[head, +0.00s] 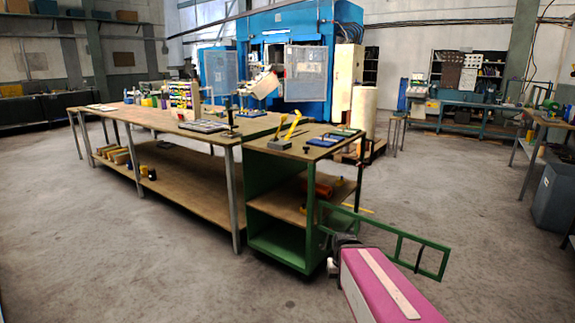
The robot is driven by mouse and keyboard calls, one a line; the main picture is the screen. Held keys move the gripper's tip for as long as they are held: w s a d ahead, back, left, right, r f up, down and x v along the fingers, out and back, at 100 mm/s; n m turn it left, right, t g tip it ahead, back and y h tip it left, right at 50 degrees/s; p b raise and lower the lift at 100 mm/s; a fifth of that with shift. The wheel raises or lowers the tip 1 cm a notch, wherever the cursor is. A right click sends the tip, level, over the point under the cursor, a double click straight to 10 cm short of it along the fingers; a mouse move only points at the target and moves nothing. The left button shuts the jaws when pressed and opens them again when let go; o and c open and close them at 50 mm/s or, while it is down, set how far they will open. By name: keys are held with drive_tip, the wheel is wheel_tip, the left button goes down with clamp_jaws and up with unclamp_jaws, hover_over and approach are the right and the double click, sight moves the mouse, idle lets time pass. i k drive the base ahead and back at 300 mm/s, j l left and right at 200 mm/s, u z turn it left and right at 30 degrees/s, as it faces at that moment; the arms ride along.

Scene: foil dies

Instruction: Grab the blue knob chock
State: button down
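I cannot clearly make out a blue knob chock. A small grey-blue block (279,147) lies on the wooden top of the green cart (262,205), but it is too small to identify. A yellow slanted piece (290,131) stands beside it. A pink housing with a pale strip (385,285), seemingly part of my arm, reaches in from the bottom right. Its dark far end (346,241) is beside the cart's lower right side. No gripper fingers can be made out there.
A long wooden workbench (150,120) with racks and tools adjoins the cart on the left. Trays (335,137) lie on the cart's right. A green frame (420,256) juts out from the cart's right side. Bare concrete floor (120,265) is open at the front left.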

sight(340, 182)
drive_tip(key=k+j+z, duration=0.3)
drive_tip(key=z, duration=0.15)
drive_tip(key=i+l+z, duration=0.2)
drive_tip(key=l, duration=0.15)
drive_tip(key=i+l+z, duration=0.1)
drive_tip(key=i+l, duration=0.3)
drive_tip(key=l, duration=0.15)
drive_tip(key=i+l+z, duration=0.1)
drive_tip(key=i+l, duration=0.3)
drive_tip(key=l, duration=0.15)
drive_tip(key=i+l+u, duration=0.15)
drive_tip(key=i, duration=0.35)
drive_tip(key=i+l+u, duration=0.15)
drive_tip(key=i, duration=0.35)
drive_tip(key=i+l+u, duration=0.15)
drive_tip(key=i, duration=0.3)
drive_tip(key=i+l+u, duration=0.15)
drive_tip(key=i+l, duration=0.2)
drive_tip(key=i, duration=0.15)
drive_tip(key=i+j+u, duration=0.5)
